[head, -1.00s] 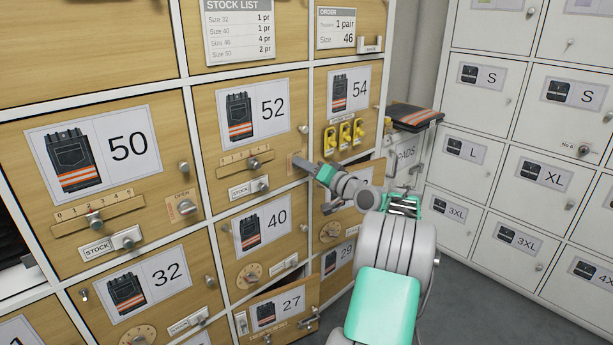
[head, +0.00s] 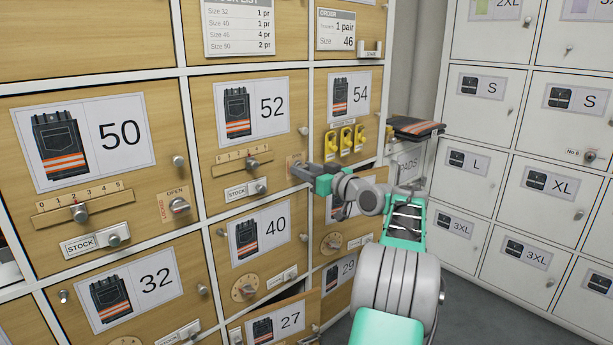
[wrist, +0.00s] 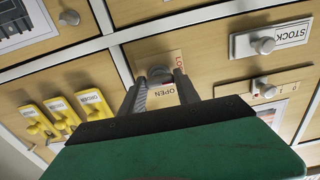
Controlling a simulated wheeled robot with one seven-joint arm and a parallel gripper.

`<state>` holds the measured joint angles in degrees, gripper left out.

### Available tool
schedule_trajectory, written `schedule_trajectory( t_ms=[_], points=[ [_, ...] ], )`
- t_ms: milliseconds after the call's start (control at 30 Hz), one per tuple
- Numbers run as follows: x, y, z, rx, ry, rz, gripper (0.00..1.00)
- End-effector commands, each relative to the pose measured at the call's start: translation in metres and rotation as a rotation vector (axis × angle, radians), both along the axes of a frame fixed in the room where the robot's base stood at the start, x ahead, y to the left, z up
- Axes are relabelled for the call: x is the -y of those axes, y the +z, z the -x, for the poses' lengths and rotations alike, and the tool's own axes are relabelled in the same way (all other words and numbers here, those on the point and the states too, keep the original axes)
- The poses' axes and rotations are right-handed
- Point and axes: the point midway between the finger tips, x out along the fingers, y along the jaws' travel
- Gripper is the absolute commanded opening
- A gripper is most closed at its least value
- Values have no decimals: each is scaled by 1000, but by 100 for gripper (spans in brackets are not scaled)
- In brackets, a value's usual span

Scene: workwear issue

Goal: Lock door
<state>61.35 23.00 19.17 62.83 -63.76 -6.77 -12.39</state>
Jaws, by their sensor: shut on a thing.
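The wooden door marked 52 (head: 205,150) looks flush with its frame in the head view. At its lower right corner is a small plate (head: 292,161) with a round knob. In the wrist view the plate (wrist: 175,98) reads OPEN and LOCK, and the knob (wrist: 158,72) sits between the two fingers. My gripper (head: 300,170) reaches in from the right and is shut on this knob. The fingers (wrist: 159,85) also show in the wrist view, one on each side of the knob. The fingers hide most of the knob in the head view.
Door 50 (head: 150,190) has its own OPEN and LOCK knob (head: 180,205). The door marked 27 (head: 275,325) stands ajar below. White lockers (head: 500,190) are at the right.

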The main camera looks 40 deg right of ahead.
Motion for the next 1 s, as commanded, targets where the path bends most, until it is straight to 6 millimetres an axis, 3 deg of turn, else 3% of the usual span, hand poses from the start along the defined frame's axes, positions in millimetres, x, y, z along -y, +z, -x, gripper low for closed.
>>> schedule_trajectory(
  t_ms=[567,600,833,1000],
  points=[
    [0,-1,0,0,-1,34,0],
    [0,-1,0,0,0,34,40],
    [0,0,0,0,0,33,59],
    [0,0,0,0,0,33,60]
  ],
)
